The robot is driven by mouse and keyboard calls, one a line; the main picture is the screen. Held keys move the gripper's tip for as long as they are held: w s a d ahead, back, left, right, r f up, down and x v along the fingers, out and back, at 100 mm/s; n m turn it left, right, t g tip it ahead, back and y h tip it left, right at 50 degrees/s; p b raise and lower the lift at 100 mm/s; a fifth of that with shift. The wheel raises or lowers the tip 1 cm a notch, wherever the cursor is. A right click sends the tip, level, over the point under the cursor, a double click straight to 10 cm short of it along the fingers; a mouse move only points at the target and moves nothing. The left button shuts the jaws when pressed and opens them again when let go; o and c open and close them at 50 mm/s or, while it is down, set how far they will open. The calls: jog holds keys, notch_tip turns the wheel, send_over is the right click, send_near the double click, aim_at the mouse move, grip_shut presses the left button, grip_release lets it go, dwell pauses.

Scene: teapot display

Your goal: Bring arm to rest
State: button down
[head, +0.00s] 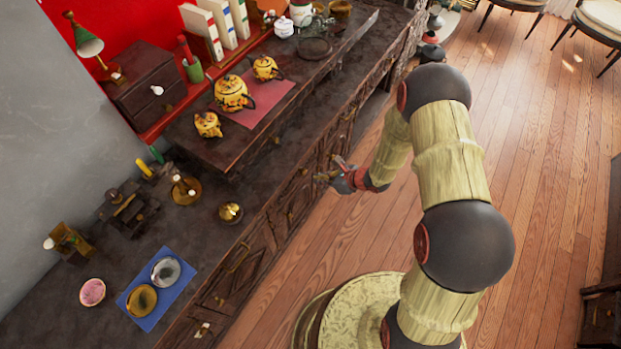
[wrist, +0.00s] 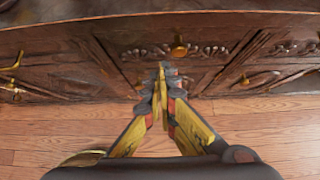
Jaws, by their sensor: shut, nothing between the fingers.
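My gripper (head: 331,174) is at the end of my bent arm, in front of the carved front of the dark wooden cabinet (head: 276,207). It is off the countertop, over the floor side, and holds nothing. In the wrist view my gripper (wrist: 163,72) has its yellow and grey fingers together, pointing at the cabinet drawers (wrist: 180,70). A brass knob (wrist: 179,50) shows just beyond the fingertips. I cannot tell whether the fingertips touch the cabinet.
Yellow patterned teapots (head: 232,94) stand on a raised shelf with a red mat (head: 272,107). A blue mat (head: 180,290) with two round dishes lies on the counter. A brass bell-like object (head: 230,212) is near the counter edge. The wooden floor (head: 545,150) is open to the right.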

jog(key=shift+v, duration=1.25)
jog(key=shift+f, duration=0.1)
jog(key=s+a+r+n+g+y, duration=0.2)
jog(key=s+a+n+g, duration=0.1)
jog(key=s+n, duration=0.3)
jog(key=s+r+n+g+h, duration=0.1)
jog(key=s+r+n+g, duration=0.1)
jog(key=s+r+n, duration=0.3)
jog(key=s+r+n+g, duration=0.2)
jog(key=s+r+n, duration=0.15)
jog(key=r, duration=0.45)
jog(key=s+d+r+n+t+h, duration=0.2)
jog(key=s+d+r+n, duration=0.1)
jog(key=r, duration=0.7)
jog(key=s+d+r+n+t+h, duration=0.2)
jog(key=s+d+r+n+h, duration=0.1)
jog(key=r, duration=0.7)
jog(key=s+d+r+n+t+h, duration=0.3)
jog(key=s+d+r+n, duration=0.1)
jog(key=r, duration=0.6)
jog(key=shift+d+r+n, duration=0.2)
jog(key=shift+d+n, duration=0.35)
jog(key=shift+d, duration=0.55)
